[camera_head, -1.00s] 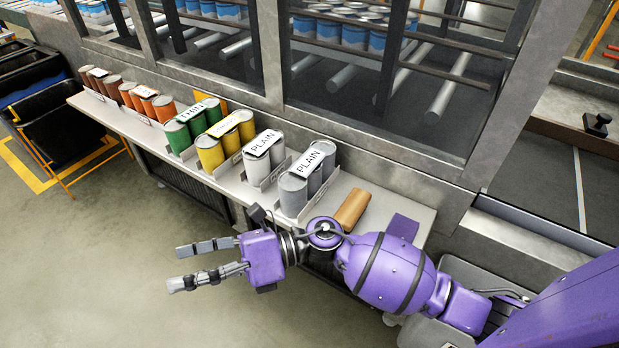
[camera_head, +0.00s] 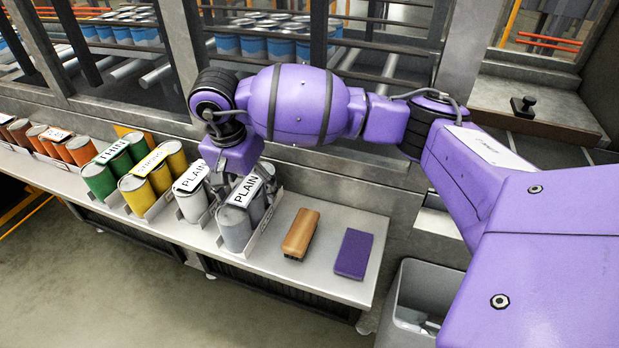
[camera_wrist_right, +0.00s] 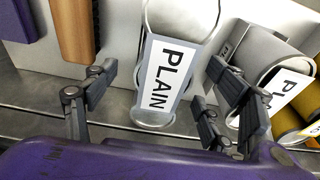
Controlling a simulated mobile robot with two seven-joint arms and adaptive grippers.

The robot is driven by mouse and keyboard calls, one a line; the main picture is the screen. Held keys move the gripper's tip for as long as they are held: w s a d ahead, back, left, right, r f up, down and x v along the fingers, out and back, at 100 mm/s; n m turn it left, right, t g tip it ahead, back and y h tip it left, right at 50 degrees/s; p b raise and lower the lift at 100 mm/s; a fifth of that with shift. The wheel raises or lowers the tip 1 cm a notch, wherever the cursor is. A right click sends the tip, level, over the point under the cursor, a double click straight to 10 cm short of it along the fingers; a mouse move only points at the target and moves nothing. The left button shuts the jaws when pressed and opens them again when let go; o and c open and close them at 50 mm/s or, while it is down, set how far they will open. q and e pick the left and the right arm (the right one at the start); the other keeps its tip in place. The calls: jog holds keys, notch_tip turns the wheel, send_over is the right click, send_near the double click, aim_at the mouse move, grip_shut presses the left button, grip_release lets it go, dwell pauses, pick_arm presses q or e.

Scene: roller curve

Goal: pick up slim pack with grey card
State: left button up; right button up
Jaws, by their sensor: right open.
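A pack of grey cans (camera_head: 234,231) stands at the right end of the row, with a card (camera_head: 245,191) reading PLAIN across its top. In the right wrist view this card (camera_wrist_right: 163,80) has a grey-blue border around a white label. A second grey pack (camera_head: 192,206) with a PLAIN card stands just left of it. My right gripper (camera_head: 240,185) is over the right-end pack. In the wrist view its open fingers (camera_wrist_right: 155,105) straddle that pack's card, one on each side. Contact cannot be told. My left gripper is not in view.
A wooden-backed brush (camera_head: 300,234) and a purple pad (camera_head: 353,254) lie on the shelf (camera_head: 315,280) right of the packs. Yellow (camera_head: 140,195), green (camera_head: 99,182) and orange packs (camera_head: 80,152) stand to the left. A grey bin (camera_head: 425,292) is below right.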

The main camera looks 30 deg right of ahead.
jog(key=f, duration=0.5)
jog(key=shift+w+d+f+p, duration=0.2)
jog(key=shift+w+f+p, duration=0.15)
jog(key=shift+w+p, duration=0.05)
grip_shut()
jog(key=shift+w+r, duration=0.15)
